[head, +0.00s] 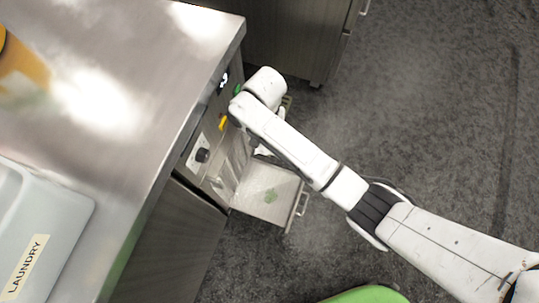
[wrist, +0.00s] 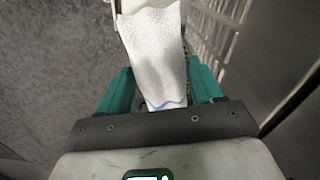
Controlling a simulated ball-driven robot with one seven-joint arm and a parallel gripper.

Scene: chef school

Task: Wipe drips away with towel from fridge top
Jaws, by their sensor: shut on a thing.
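My gripper (wrist: 161,88) is shut on a white towel (wrist: 157,58), which hangs between the teal fingers in the wrist view. The towel has a blue stripe near the palm. In the head view my gripper is mostly hidden under my forearm, beside the front of the steel unit. A pale bit below the arm may be towel, but I cannot tell. I cannot tell whether this surface is the fridge top.
The steel counter (head: 150,60) fills the left, with a grey bin labelled LAUNDRY (head: 70,195) and an orange thing (head: 22,75) on it. A front panel with a black knob (head: 202,155) stands close to my arm. Dark carpet at right is clear. A green round thing (head: 368,295) shows below.

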